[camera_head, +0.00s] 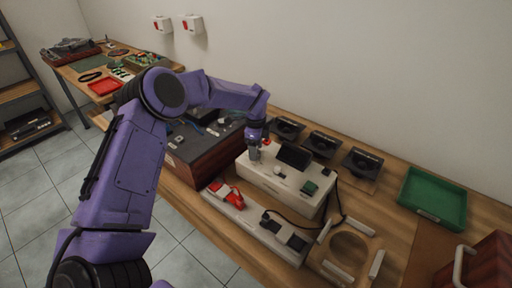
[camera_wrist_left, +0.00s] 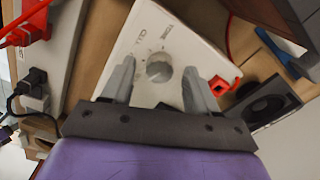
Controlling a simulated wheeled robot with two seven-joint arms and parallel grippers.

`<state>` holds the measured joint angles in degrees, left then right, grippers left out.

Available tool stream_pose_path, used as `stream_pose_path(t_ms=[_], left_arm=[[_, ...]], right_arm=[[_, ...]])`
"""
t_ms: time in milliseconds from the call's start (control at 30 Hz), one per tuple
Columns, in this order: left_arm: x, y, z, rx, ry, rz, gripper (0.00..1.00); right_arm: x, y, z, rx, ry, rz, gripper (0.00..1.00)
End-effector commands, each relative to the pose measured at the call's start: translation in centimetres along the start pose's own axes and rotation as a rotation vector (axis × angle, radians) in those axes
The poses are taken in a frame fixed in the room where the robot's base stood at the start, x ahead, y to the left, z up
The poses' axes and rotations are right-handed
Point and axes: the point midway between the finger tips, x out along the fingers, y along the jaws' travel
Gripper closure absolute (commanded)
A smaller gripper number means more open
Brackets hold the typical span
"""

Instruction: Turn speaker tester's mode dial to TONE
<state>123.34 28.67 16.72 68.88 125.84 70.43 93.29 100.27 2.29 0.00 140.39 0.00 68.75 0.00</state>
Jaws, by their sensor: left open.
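The speaker tester (camera_head: 288,186) is a white box with a dark screen (camera_head: 294,157) on the workbench. In the head view the left gripper (camera_head: 254,153) points down at the left part of the tester and hides the dial. My right gripper is not in view.
A power strip (camera_head: 253,217) with a red plug (camera_head: 226,195) and dark plugs lies in front of the tester. A large brown box (camera_head: 196,150) stands to its left. Black speakers (camera_head: 322,143) sit behind. A green tray (camera_head: 433,197) is at the right.

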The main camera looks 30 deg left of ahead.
Motion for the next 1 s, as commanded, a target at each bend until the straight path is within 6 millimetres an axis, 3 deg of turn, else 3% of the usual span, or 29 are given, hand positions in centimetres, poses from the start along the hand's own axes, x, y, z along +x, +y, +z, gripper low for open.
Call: stream_pose_path(t_ms=[333,500,1000], left_arm=[[0.9,0.0,-0.1,0.001,0.000,-0.001,0.41],[0.8,0.0,-0.1,0.001,0.000,-0.001,0.96],[1.0,-0.1,-0.1,0.110,0.001,-0.002,0.97]], right_arm=[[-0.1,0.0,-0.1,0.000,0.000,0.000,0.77],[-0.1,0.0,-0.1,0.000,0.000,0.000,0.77],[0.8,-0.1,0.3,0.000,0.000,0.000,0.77]])
